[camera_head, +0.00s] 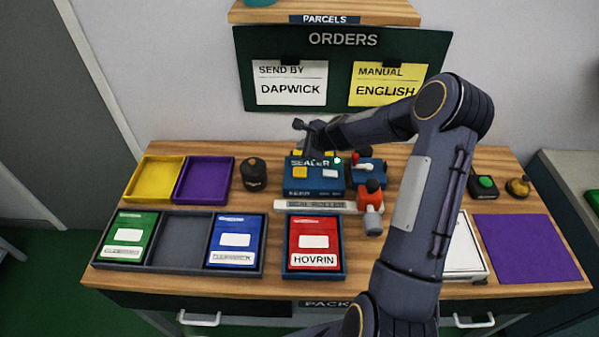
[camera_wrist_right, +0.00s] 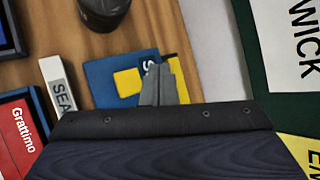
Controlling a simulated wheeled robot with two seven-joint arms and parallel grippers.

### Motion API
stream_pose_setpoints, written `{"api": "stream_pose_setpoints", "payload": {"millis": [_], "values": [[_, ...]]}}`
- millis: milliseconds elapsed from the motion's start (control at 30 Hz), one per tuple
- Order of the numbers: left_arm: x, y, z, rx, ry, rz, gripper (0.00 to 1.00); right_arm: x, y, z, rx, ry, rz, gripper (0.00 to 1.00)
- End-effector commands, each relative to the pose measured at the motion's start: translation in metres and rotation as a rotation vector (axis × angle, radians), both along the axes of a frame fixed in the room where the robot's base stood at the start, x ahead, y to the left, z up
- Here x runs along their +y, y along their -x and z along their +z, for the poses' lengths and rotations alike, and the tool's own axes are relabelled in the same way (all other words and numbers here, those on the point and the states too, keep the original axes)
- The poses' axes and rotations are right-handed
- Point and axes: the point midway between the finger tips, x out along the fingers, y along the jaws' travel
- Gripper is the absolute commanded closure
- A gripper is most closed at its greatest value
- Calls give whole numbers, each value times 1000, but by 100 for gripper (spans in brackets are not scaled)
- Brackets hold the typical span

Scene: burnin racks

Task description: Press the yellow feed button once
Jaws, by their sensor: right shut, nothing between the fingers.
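The blue sealer (camera_head: 317,188) stands at the back middle of the wooden table. The yellow button also shows in the right wrist view (camera_wrist_right: 127,82). My right gripper (camera_head: 311,150) is shut and empty over the back of the sealer. In the right wrist view its fingertips (camera_wrist_right: 158,72) are just right of the yellow button, and I cannot tell whether they touch the sealer. Another yellow part (camera_wrist_right: 180,82) lies behind the fingers. My left gripper is out of view.
A red-and-grey tool (camera_head: 372,195) stands right of the sealer, and a dark round pot (camera_head: 254,174) left of it. A white strip (camera_head: 315,206) and a red HOVRIN packet (camera_head: 314,242) lie in front. The orders board (camera_head: 340,60) is behind.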

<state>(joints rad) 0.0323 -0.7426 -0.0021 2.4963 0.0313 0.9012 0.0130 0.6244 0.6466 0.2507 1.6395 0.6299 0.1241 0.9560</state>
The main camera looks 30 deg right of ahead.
Motion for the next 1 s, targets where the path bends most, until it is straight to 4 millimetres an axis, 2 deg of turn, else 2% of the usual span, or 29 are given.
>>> {"api": "stream_pose_setpoints", "payload": {"millis": [500,667,1000], "values": [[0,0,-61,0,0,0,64,0,0,-73,1,0,1,100],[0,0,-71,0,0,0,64,0,0,-82,0,1,1,100],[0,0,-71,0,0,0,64,0,0,-82,1,0,1,100]]}}
